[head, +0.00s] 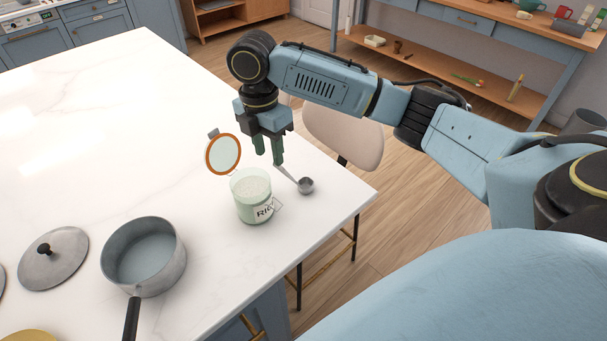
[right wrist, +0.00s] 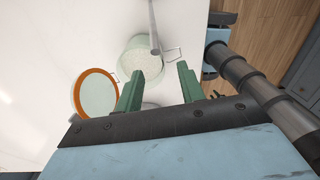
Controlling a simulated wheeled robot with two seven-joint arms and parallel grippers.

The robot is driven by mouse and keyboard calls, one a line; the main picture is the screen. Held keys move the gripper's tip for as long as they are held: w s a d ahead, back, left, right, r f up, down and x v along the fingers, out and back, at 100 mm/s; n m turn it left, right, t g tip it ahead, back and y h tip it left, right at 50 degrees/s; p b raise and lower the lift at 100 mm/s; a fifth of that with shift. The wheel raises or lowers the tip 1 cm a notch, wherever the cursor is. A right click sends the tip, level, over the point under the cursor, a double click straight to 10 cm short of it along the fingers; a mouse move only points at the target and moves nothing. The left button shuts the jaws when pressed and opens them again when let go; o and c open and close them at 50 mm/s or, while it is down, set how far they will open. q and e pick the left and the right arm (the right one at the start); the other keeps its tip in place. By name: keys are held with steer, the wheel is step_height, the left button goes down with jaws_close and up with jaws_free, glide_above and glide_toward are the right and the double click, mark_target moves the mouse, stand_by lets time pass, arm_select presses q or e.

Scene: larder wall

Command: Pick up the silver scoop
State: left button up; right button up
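The silver scoop (head: 306,186) lies on the white counter (head: 330,207), right of the rice jar. Its small round bowl is toward the counter's edge and its thin handle runs up and left toward my right gripper. My right gripper (head: 268,158) points down behind the jar, near the handle's end, with its green fingers apart. The right wrist view also shows the open gripper (right wrist: 160,70) with nothing clearly between its fingers. A thin grey rod crosses the jar there; I cannot tell whether it is the scoop. My left gripper is out of view.
The glass rice jar (head: 253,200) stands close to the scoop, its orange-rimmed lid (head: 208,154) open. A grey saucepan (head: 130,274) and a loose pan lid (head: 66,266) are at left. A beige chair (head: 345,140) stands beyond the counter's edge. The counter's far left is clear.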

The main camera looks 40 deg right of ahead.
steer(key=d+r, duration=0.1)
steer(key=w+d+r, duration=0.1)
steer(key=r, duration=0.1)
steer(key=shift+d, duration=0.2)
steer(key=shift+s+d+f, duration=0.1)
steer(key=shift+d+f, duration=0.05)
steer(key=f, duration=1.2)
steer(key=shift+s+d+f+p, duration=0.1)
steer(key=shift+s+f+p, duration=0.2)
steer(key=shift+s+f, duration=0.05)
jaws_close()
